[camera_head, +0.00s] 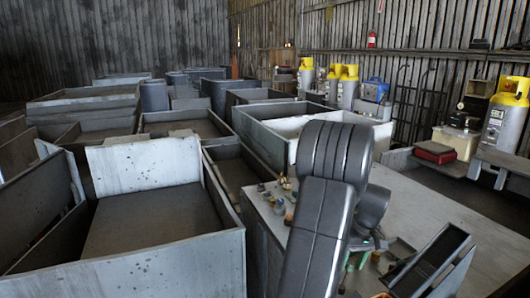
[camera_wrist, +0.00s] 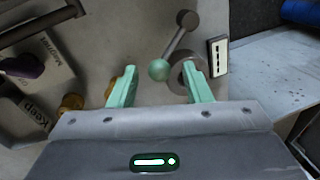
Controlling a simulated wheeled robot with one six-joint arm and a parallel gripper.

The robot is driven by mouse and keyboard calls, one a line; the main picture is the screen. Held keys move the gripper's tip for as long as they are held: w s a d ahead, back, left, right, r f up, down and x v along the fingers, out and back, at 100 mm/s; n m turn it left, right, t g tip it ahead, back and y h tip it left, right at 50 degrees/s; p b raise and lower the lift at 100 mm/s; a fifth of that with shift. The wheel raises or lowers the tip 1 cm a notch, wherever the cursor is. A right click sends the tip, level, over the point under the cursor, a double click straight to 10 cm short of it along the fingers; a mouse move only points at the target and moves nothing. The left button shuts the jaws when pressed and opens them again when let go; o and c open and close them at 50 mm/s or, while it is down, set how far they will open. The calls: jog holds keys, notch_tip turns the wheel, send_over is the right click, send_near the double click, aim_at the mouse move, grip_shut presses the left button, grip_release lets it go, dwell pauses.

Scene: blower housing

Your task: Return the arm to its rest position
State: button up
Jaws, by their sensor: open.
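My gripper (camera_wrist: 159,67) shows in the wrist view with its two pale green fingers apart and nothing clamped between them. A lever with a pale green ball knob (camera_wrist: 158,70) appears between the fingertips; neither finger visibly touches the ball, and its depth is unclear. The right fingertip overlaps a round grey fitting (camera_wrist: 177,78) in the picture. In the head view my dark, jointed arm (camera_head: 322,225) reaches down over the right-hand worktop, and it hides most of the gripper.
The grey worktop (camera_head: 425,205) carries small fittings around the arm and a dark open tray (camera_head: 430,262). Labelled blocks (camera_wrist: 35,65) and a white slotted plate (camera_wrist: 218,57) are near the gripper. Grey metal bins (camera_head: 165,235) fill the left. Yellow-topped cylinders (camera_head: 507,115) stand at right.

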notch_tip(320, 180, up, 13)
jog(key=d, duration=0.3)
jog(key=a+f, duration=0.1)
jog(key=f, duration=0.3)
jog(key=a+f, duration=0.1)
jog(key=f, duration=0.4)
jog(key=a+f, duration=0.1)
jog(key=f, duration=0.3)
jog(key=shift+f, duration=0.2)
jog(key=shift+s+f+m, duration=0.1)
jog(key=shift+f+m, duration=0.1)
jog(key=shift+m, duration=0.1)
jog(key=shift+s+d+m+t, duration=0.15)
jog(key=shift+s+d+m, duration=0.15)
jog(key=shift+m, duration=0.4)
jog(key=shift+s+d+m+t, duration=0.15)
jog(key=shift+s+d+m, duration=0.15)
jog(key=shift+m, duration=0.4)
jog(key=shift+r+p, duration=0.1)
jog(key=shift+p, duration=0.2)
